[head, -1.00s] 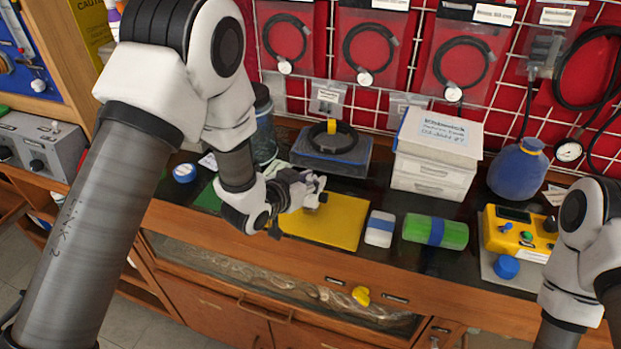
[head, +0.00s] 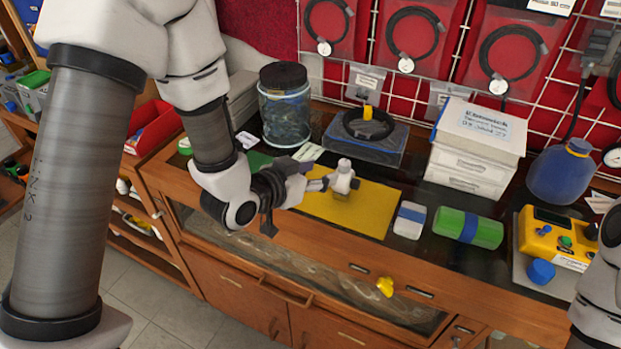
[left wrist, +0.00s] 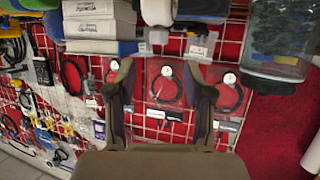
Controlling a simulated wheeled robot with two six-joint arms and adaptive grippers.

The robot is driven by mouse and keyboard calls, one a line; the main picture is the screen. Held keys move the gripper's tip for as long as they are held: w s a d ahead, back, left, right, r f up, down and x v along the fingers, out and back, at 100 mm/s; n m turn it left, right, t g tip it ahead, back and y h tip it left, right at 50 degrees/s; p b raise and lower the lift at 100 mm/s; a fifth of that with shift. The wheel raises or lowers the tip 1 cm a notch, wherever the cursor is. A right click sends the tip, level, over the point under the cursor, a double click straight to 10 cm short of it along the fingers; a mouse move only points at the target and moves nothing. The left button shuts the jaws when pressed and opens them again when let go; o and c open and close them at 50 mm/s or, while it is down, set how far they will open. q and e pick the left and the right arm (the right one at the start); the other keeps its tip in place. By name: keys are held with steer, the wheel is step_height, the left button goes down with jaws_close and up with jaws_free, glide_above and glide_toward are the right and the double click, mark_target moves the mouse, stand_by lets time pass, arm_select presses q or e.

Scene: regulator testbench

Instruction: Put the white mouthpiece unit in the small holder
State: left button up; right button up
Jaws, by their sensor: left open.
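The white mouthpiece unit (head: 344,176) stands upright over the yellow mat on the bench. A small tan block (head: 341,196), which looks like the small holder, shows just below it. I cannot tell how deep the unit sits in it. My left gripper (head: 318,184) is open, just left of the unit, its fingertips pointing at it. In the left wrist view the open fingers (left wrist: 160,95) have nothing between them, and a pale shape, probably the unit (left wrist: 158,12), shows at the top edge. My right gripper is out of view.
The yellow mat (head: 370,215) has a white-and-blue block (head: 409,220) and a green cylinder (head: 455,226) to its right. Behind stand a glass jar (head: 285,115), a blue case (head: 365,145) and white boxes (head: 470,155). A yellow control box (head: 555,240) is at right.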

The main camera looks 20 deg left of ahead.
arm_select(q)
steer(key=s+a+f+n+g+y+p, duration=0.1)
steer(key=s+f+g, duration=0.4)
steer(key=s+f, duration=0.6)
steer(key=s+a+f+n+g+y+p, duration=0.2)
steer(key=s+f+g+p, duration=0.3)
steer(key=s+f, duration=0.6)
steer(key=shift+s+a+f+g+y, duration=0.25)
steer(key=shift+a+f+g+y, duration=0.15)
steer(key=shift+a+f+g, duration=0.3)
steer(key=o, duration=0.8)
steer(key=shift+n+g, duration=0.4)
steer(key=shift+g, duration=0.5)
steer(key=s, duration=0.1)
steer(key=s+f, duration=0.1)
steer(key=s, duration=0.1)
steer(key=s+f, duration=0.1)
steer(key=shift+s+a, duration=0.4)
